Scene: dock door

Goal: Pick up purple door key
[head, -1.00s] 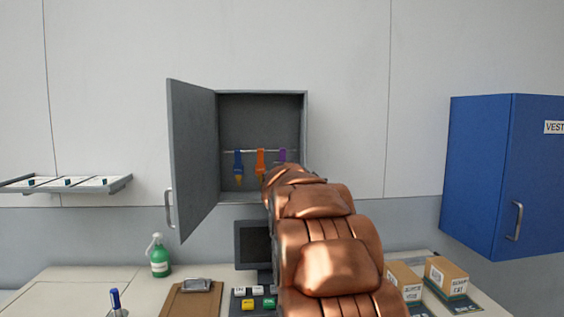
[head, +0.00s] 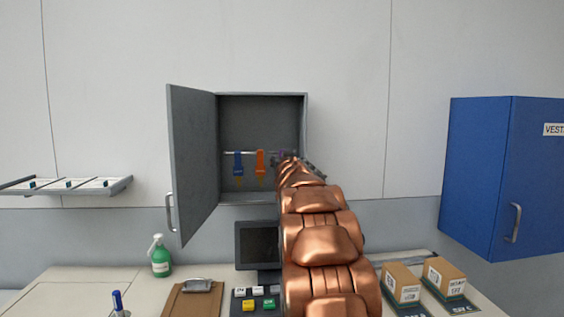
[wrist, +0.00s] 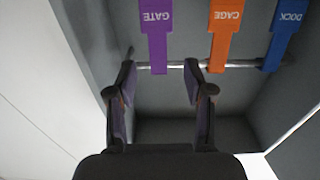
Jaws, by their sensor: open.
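The purple door key (wrist: 156,35), marked GATE, hangs on a metal rail (wrist: 200,66) in the wrist view, which shows the labels upside down. My gripper (wrist: 160,80) is open and empty. Its two fingertips stand to the left and right of the key's lower end in the picture, with gaps on both sides. I cannot tell how far the key is in depth from the fingers. In the head view, my arm and gripper (head: 288,158) reach the open grey cabinet (head: 260,118) and mostly hide the purple key.
An orange key (wrist: 225,30) marked CAGE and a blue key (wrist: 283,35) marked DOCK hang on the same rail. The cabinet side wall is close to my left finger in the wrist view. The cabinet door (head: 192,160) stands open at left. A monitor (head: 257,243) is below.

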